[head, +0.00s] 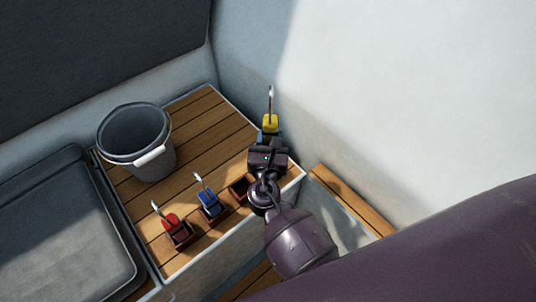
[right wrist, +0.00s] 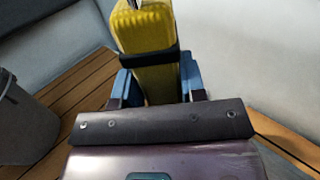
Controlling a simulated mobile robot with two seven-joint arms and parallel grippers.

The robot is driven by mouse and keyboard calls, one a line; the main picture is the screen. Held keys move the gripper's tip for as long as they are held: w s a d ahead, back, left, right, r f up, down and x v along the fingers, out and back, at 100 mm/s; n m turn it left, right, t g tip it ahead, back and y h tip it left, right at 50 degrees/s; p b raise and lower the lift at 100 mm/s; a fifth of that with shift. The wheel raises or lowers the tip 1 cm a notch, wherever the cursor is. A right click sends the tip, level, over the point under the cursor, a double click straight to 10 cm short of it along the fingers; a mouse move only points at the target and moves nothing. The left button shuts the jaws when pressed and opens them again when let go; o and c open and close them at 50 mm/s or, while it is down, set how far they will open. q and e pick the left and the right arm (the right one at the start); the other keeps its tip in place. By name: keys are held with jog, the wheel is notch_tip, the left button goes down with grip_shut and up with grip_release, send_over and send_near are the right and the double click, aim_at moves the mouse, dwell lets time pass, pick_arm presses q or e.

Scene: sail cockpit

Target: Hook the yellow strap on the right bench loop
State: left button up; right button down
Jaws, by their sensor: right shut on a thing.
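My right gripper (head: 268,140) is shut on the yellow strap (head: 270,123), a yellow block-like bundle with a dark band and a metal hook pointing up. In the right wrist view the yellow strap (right wrist: 150,60) stands upright between the blue finger pads of the right gripper (right wrist: 153,85). The gripper is over the right end of the slatted wooden bench (head: 195,125). I cannot tell the gap between strap and bench. The right bench loop cannot be made out. My left gripper is not in view.
A red strap (head: 171,220) and a blue strap (head: 208,198) stand in small brown holders along the bench's front edge. An empty brown holder (head: 241,187) is beside them. A grey bucket (head: 137,140) stands on the bench at left. A white wall (head: 400,90) rises at right.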

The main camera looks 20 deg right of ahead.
notch_tip(320, 180, down, 2)
jog(key=shift+s+f+b, duration=0.1)
jog(key=shift+f+b, duration=0.15)
jog(key=shift+b, duration=0.15)
jog(key=shift+f, duration=0.25)
jog(key=shift+b, duration=0.4)
jog(key=shift+f, duration=0.25)
notch_tip(320, 180, down, 4)
jog(key=b, duration=0.3)
jog(key=shift+r, duration=0.3)
jog(key=shift+f+b, duration=0.3)
jog(key=shift+f, duration=0.05)
jog(key=c, duration=0.8)
grip_release()
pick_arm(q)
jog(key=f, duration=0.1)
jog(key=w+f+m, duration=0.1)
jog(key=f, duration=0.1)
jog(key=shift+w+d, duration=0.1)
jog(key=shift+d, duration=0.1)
pick_arm(e)
jog(key=shift+o, duration=0.6)
